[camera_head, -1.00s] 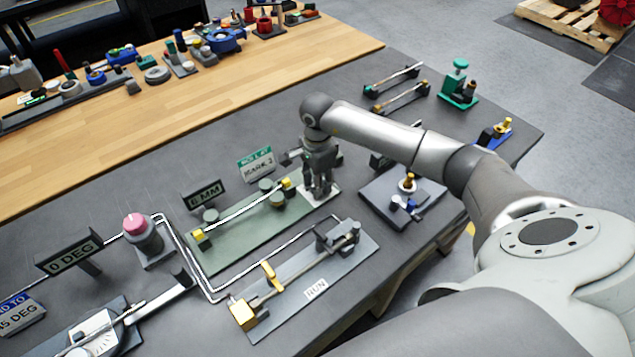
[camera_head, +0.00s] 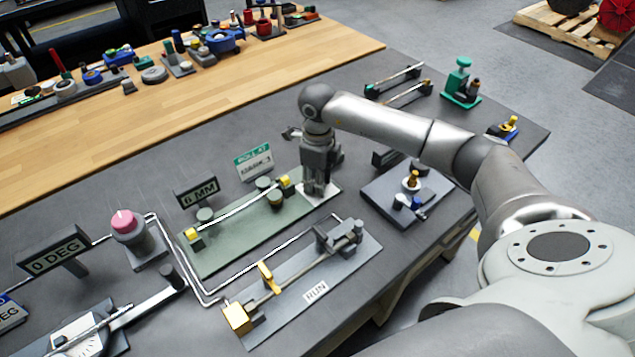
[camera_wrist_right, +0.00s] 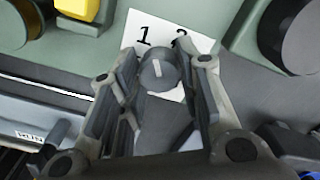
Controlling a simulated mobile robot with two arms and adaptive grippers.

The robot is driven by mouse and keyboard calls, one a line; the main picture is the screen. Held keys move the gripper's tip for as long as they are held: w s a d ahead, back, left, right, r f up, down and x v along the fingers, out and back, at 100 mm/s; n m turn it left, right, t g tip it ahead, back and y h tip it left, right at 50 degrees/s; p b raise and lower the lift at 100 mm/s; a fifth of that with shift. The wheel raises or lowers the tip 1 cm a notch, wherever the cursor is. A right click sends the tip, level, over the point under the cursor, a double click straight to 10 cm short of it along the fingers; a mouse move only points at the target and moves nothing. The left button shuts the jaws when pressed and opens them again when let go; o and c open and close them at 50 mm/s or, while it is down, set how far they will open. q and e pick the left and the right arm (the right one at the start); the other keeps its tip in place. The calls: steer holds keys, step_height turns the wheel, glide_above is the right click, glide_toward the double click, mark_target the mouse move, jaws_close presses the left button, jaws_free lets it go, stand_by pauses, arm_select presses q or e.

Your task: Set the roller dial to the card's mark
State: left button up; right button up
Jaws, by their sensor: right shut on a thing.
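The roller dial (camera_wrist_right: 158,72) is a round grey knob with a pale line on top, seen in the right wrist view. A white plate (camera_wrist_right: 143,32) with the numerals 1 and 2 lies behind it; more of the scale is hidden by my fingers. My right gripper (camera_wrist_right: 166,66) points down and is shut on the dial, a finger on each side. In the head view, my right gripper (camera_head: 318,190) covers the dial at the right end of the green roller base (camera_head: 222,252). The card (camera_head: 253,163) with a green header stands behind it; its small text is blurred. My left gripper is not in view.
A "6 MM" sign (camera_head: 197,193) stands behind the green base. A grey slide fixture marked RUN (camera_head: 316,291) lies in front, and a plate with small knobs (camera_head: 384,201) lies to the right. A pink-topped button (camera_head: 124,221) stands at left.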

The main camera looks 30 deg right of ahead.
steer(key=m+b, duration=0.1)
steer(key=m, duration=0.5)
steer(key=shift+m, duration=0.3)
steer(key=m+b, duration=0.1)
steer(key=m, duration=0.9)
steer(key=shift+m, duration=0.4)
steer(key=shift+r+m, duration=0.1)
steer(key=shift+m, duration=1.7)
steer(key=shift+w, duration=0.1)
steer(key=o, duration=1)
